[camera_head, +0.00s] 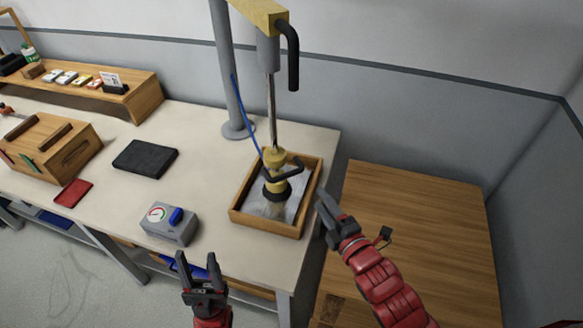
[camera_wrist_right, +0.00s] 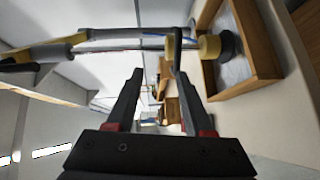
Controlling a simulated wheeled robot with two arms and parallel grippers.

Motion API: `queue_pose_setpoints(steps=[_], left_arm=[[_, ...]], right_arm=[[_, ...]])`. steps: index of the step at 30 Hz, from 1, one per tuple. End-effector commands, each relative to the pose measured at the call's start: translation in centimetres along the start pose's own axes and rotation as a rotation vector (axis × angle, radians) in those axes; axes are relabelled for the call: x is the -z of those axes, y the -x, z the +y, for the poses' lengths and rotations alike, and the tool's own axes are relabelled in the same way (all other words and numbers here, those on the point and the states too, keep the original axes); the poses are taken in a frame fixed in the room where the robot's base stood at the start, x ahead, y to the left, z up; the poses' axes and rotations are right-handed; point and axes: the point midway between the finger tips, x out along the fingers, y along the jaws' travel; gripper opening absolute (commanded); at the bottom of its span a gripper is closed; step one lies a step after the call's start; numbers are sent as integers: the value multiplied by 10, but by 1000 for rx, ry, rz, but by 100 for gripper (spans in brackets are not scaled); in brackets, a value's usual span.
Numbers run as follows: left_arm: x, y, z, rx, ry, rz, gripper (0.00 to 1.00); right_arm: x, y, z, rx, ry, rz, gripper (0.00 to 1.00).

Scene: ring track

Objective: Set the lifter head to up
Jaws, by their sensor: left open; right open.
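The lifter head (camera_head: 276,178) is yellow with a black handle and a dark ring at its foot. It hangs on a thin rod and is down inside the wooden tray (camera_head: 240,216). In the right wrist view the head (camera_wrist_right: 209,46) is at the upper right, above the tray (camera_wrist_right: 262,52). My right gripper (camera_head: 324,205) is open and empty, just right of the tray and apart from the head. Its fingers (camera_wrist_right: 160,100) show in the right wrist view with nothing between them. My left gripper (camera_head: 198,268) is open and empty, in front of the table near the gauge box.
A grey gauge box (camera_head: 172,226) with a blue switch stands left of the tray. A black pad (camera_head: 145,158), a red pad (camera_head: 73,192) and a wooden box (camera_head: 60,150) lie further left. A grey post (camera_head: 227,70) stands behind. A lower wooden table (camera_head: 430,215) at right is clear.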

Motion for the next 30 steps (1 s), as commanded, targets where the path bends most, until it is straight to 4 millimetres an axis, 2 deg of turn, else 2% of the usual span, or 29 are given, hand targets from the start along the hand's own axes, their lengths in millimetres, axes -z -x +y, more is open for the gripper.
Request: queue_pose_setpoints(steps=[3,7,14,15,30], left_arm=[[0,-2,0,0,0,0,52],[-1,6,0,0,0,0,52],[-7,42,2,0,0,0,52],[-5,30,1,0,0,-1,52],[-1,5,0,0,0,0,52]], right_arm=[[10,2,-18,98,81,12,52],[12,-2,-28,123,105,17,52],[13,-30,-34,116,103,19,52],[13,-37,-26,119,100,18,52],[13,-124,-35,121,98,15,52]])
